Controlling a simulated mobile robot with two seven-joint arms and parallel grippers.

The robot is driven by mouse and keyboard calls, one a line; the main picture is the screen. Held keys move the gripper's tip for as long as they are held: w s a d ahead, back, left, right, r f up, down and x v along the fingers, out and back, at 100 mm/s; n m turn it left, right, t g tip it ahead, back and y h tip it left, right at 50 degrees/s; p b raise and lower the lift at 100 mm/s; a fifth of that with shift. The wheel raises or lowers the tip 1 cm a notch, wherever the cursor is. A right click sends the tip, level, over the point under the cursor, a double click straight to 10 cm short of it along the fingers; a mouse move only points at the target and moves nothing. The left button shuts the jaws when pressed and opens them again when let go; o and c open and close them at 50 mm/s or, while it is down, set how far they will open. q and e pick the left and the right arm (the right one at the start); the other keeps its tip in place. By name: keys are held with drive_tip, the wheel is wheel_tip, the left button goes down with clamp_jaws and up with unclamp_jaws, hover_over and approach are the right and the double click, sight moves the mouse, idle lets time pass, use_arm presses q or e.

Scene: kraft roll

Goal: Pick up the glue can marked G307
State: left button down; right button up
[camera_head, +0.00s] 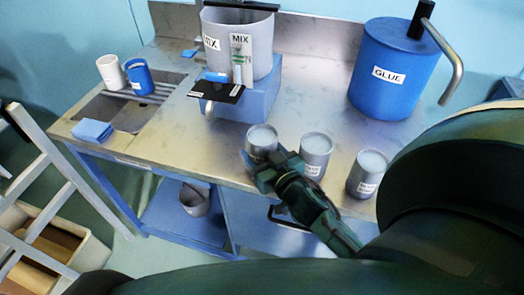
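Three grey cans with pale contents stand in a row near the front edge of the metal counter: a left can (262,137), a middle can (316,146) and a right can (369,166). The middle and right cans have small white labels, too small to read, so I cannot tell which is G307. My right gripper (264,160) is at the left can, with its fingers around the can's lower front. It hides that part of the can and any label there. I cannot tell whether the fingers grip it. My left gripper is out of view.
A blue GLUE drum (393,85) with a bent pipe stands behind the cans. A grey MIX pot (258,52) sits on a blue stand (262,97). A sink (120,110), white cup (111,72), blue cup (139,77) and blue cloth (92,131) are at left.

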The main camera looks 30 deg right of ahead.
sight(262, 127)
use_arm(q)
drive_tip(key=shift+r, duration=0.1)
use_arm(e)
drive_tip(key=shift+r, duration=0.2)
drive_tip(key=shift+r+p, duration=0.35)
drive_tip(key=shift+p, duration=0.1)
drive_tip(key=shift+r+p, duration=0.55)
drive_tip(key=shift+p, duration=0.05)
wheel_tip(262, 127, up, 2)
drive_tip(key=shift+r+p, duration=0.1)
drive_tip(key=shift+p, duration=0.95)
drive_tip(key=shift+r+p, duration=0.7)
drive_tip(key=shift+p, duration=0.05)
drive_tip(key=shift+r+p, duration=0.9)
drive_tip(key=shift+p, duration=0.05)
drive_tip(key=shift+r, duration=0.4)
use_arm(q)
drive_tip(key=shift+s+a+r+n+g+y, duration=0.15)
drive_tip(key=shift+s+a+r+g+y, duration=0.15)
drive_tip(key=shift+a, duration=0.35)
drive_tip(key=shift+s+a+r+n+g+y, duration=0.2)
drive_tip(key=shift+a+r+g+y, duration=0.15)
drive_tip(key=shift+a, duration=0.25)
use_arm(e)
drive_tip(key=shift+r, duration=0.75)
